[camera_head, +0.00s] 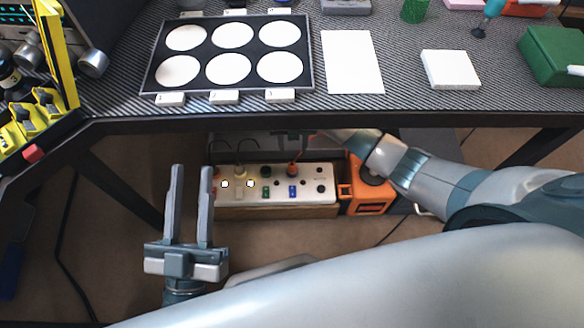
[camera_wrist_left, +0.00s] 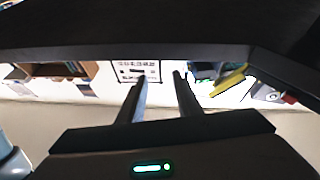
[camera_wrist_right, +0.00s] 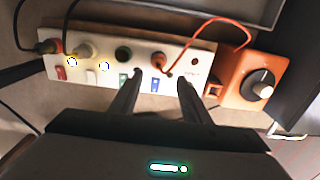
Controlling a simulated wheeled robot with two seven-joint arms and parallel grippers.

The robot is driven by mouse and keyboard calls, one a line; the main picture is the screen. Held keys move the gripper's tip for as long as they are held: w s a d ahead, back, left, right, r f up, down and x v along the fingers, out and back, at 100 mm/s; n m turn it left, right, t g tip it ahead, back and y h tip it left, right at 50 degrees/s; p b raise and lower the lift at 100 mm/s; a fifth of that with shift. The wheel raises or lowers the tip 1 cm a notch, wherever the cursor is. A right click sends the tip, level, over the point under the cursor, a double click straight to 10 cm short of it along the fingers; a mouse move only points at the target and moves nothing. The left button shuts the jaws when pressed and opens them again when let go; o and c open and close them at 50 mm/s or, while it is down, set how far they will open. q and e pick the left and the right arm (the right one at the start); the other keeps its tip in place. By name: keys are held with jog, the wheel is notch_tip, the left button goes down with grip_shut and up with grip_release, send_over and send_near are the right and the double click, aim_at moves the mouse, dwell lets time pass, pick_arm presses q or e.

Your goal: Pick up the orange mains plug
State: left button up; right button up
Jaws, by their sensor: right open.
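The orange mains plug (camera_wrist_right: 158,60) sits in a socket of the white power strip (camera_wrist_right: 100,86), and an orange cable arcs from it to the right. In the head view the orange plug (camera_head: 293,169) shows under the table. My right gripper (camera_wrist_right: 160,76) is open and empty, its fingertips pointing at the strip just below the plug in the wrist picture; I cannot tell the gap in depth. My left gripper (camera_head: 191,170) is open and empty, left of the strip.
An orange box with a dial (camera_wrist_right: 256,84) stands just right of the strip. The table's front edge (camera_head: 300,121) overhangs the strip.

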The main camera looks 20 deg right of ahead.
jog(key=f, duration=0.1)
jog(key=b, duration=0.2)
send_over(293, 164)
notch_tip(293, 164, down, 4)
jog(key=shift+f, duration=0.25)
pick_arm(q)
jog(key=shift+s+a+r+t, duration=0.15)
jog(key=shift+a+r+t, duration=0.2)
jog(key=shift+r+t, duration=0.45)
jog(key=shift+s+a+r+t, duration=0.15)
jog(key=shift+a+r+t, duration=0.25)
jog(key=shift+r, duration=0.6)
jog(key=shift+s+a+r+t, duration=0.15)
jog(key=shift+a+r+t, duration=0.1)
jog(key=shift+r+t, duration=0.55)
pick_arm(e)
jog(key=shift+f, duration=0.3)
